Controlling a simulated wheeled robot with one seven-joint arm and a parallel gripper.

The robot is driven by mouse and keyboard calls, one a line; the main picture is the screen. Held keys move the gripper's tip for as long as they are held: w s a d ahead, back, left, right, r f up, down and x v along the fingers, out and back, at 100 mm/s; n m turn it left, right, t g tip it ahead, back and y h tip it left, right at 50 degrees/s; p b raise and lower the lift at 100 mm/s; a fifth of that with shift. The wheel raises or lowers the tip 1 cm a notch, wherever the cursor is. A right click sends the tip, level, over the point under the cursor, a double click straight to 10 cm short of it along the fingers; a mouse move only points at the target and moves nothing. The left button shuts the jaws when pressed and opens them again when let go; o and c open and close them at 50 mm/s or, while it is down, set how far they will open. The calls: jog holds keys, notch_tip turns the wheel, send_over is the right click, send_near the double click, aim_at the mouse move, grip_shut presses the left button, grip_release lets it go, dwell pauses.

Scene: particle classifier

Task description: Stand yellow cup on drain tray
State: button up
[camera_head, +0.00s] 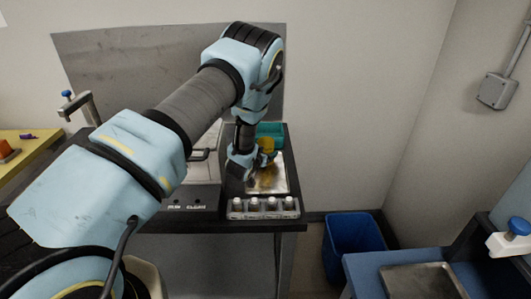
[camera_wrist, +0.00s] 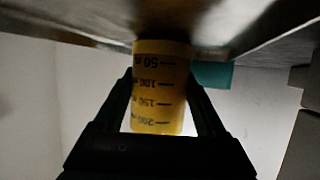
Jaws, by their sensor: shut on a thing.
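The yellow cup (camera_head: 267,145) is in my gripper (camera_head: 260,158) at the back of the shiny metal drain tray (camera_head: 278,183). In the wrist view, the yellow cup (camera_wrist: 158,85) has dark volume marks and sits between both fingers of my gripper (camera_wrist: 160,95), which is shut on it. That view is upside down; the cup looks upright, its base end at the metal tray surface (camera_wrist: 85,22). I cannot tell for sure whether the base touches the tray. My wrist hides part of the tray in the head view.
A teal container (camera_head: 271,129) stands just behind the cup; it shows in the wrist view too (camera_wrist: 212,74). A rack of several white-capped bottles (camera_head: 263,209) lines the tray's front. A grey labelled station (camera_head: 190,197) is to the left. A blue bin (camera_head: 353,246) stands on the floor right.

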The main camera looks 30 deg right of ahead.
jog(key=shift+f, duration=0.15)
jog(key=o, duration=1.5)
jog(key=shift+r, duration=0.25)
jog(key=shift+s+a, duration=0.2)
jog(key=shift+a, duration=0.05)
jog(key=b+v, duration=0.3)
jog(key=v, duration=0.4)
jog(key=shift+d, duration=0.1)
jog(key=shift+r, duration=0.1)
